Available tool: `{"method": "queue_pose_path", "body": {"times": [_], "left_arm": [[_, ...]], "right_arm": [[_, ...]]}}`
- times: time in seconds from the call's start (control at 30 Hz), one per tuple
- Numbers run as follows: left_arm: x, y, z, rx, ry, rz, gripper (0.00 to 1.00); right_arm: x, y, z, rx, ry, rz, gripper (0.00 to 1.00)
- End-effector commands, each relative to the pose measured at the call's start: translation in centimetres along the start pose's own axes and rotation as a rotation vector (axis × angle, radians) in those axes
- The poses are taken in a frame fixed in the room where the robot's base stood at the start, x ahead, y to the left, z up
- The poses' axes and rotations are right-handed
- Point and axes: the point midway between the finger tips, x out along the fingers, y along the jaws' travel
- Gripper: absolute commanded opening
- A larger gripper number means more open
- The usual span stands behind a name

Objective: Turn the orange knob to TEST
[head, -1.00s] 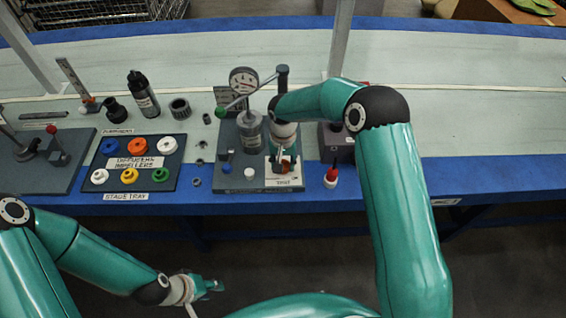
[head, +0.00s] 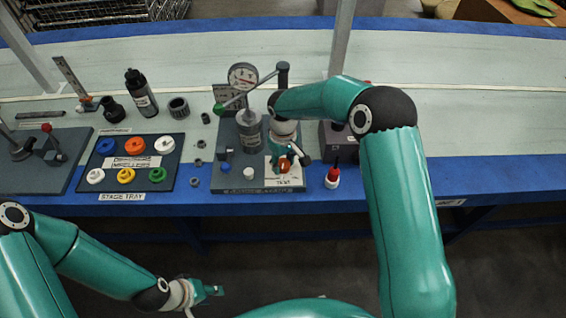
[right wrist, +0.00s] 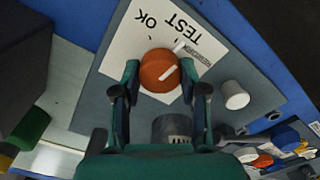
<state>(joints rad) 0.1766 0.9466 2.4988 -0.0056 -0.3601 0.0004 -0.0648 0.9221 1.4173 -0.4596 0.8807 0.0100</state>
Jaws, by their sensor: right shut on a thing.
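The orange knob (right wrist: 158,71) sits on a white label plate (right wrist: 113,54) marked OK and TEST; in the head view the knob (head: 285,166) is at the front right of the pump stand. In the right wrist view the knob's white line slants up and right, on the TEST side, away from OK. Whether it lines up exactly with the TEST mark is hard to tell. My right gripper (right wrist: 160,75) is shut on the knob, one finger on each side. My left gripper (head: 211,291) hangs empty in front of the bench; its finger opening is too small to judge.
A white button (right wrist: 235,95) is beside the label plate. A gauge (head: 243,76) and a lever with a green end (head: 236,101) rise behind the knob. The stage tray (head: 130,185) with coloured impellers is to the left.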

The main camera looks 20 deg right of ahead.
Motion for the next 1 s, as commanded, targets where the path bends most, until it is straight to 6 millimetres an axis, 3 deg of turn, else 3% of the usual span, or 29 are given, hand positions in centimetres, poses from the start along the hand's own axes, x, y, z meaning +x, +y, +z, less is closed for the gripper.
{"method": "queue_pose_path", "body": {"times": [0.3,0.8,0.83,0.97,1.0], "left_arm": [[0.14,-0.05,0.00,0.000,0.000,0.000,0.40],[0.15,-0.05,0.00,0.000,0.000,0.000,0.40],[0.15,-0.05,0.00,0.000,0.000,0.000,0.40],[0.15,-0.05,0.00,0.000,0.000,0.000,0.40],[0.15,-0.05,0.00,0.000,0.000,0.000,0.40]], "right_arm": [[-0.09,0.03,-0.05,-0.122,0.002,0.001,0.08],[-0.11,0.06,-0.06,-0.141,0.002,0.001,0.08],[-0.11,0.06,-0.06,-0.141,0.002,0.001,0.46],[-0.09,0.05,-0.05,-0.141,0.002,0.001,0.68],[-0.08,0.05,-0.05,-0.141,0.002,0.001,0.68]]}}
